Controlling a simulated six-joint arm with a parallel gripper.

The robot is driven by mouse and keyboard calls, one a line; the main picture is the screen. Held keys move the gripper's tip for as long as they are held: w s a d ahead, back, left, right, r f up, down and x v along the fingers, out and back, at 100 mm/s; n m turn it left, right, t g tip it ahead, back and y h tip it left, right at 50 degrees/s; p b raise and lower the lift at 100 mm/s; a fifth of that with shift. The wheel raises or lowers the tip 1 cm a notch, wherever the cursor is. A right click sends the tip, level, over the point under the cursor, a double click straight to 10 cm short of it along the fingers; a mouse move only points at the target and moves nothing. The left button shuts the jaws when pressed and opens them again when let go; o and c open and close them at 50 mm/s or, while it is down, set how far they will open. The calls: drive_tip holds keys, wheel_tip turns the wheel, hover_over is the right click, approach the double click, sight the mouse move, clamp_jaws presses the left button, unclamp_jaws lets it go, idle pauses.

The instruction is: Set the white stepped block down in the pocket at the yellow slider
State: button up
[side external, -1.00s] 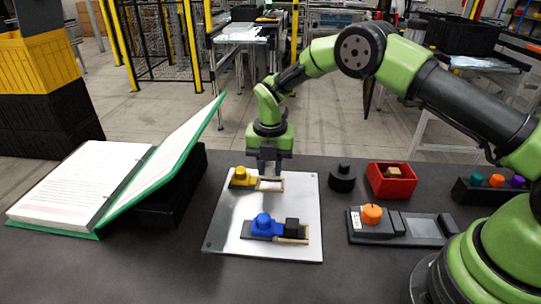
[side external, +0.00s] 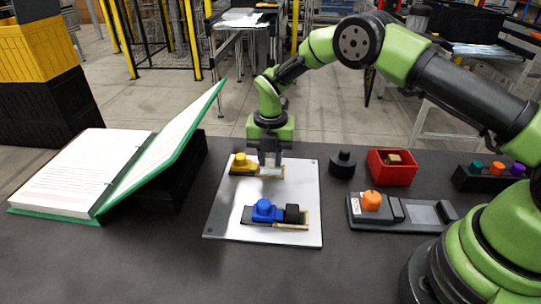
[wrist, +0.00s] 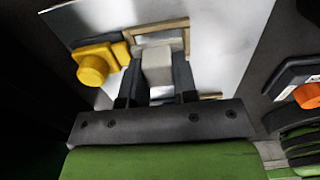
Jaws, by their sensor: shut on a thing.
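The white stepped block (wrist: 157,66) is between my gripper's fingers (wrist: 159,80) in the wrist view, and they are shut on it. The yellow slider (wrist: 96,62) is just left of the block there; it also shows in the side view (side external: 241,163). The pocket at the yellow slider has a light wooden rim (wrist: 160,26), partly hidden behind the block and fingers. In the side view my gripper (side external: 269,162) points down over that pocket, right of the yellow slider. I cannot tell whether the block touches the pocket floor.
The silver plate (side external: 225,215) also bears a blue slider (side external: 264,208) with a black block (side external: 292,213) beside it. A black knobbed piece (side external: 342,166), a red bin (side external: 392,170) and an orange-knobbed device (side external: 371,201) stand to the right. A green binder (side external: 165,160) lies left.

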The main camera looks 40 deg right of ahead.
drive_tip(key=shift+f, duration=0.95)
idle(0.4)
drive_tip(key=o, duration=1)
drive_tip(key=shift+o, duration=1.3)
drive_tip(key=shift+w+a+r, duration=0.1)
drive_tip(key=shift+r, duration=4.4)
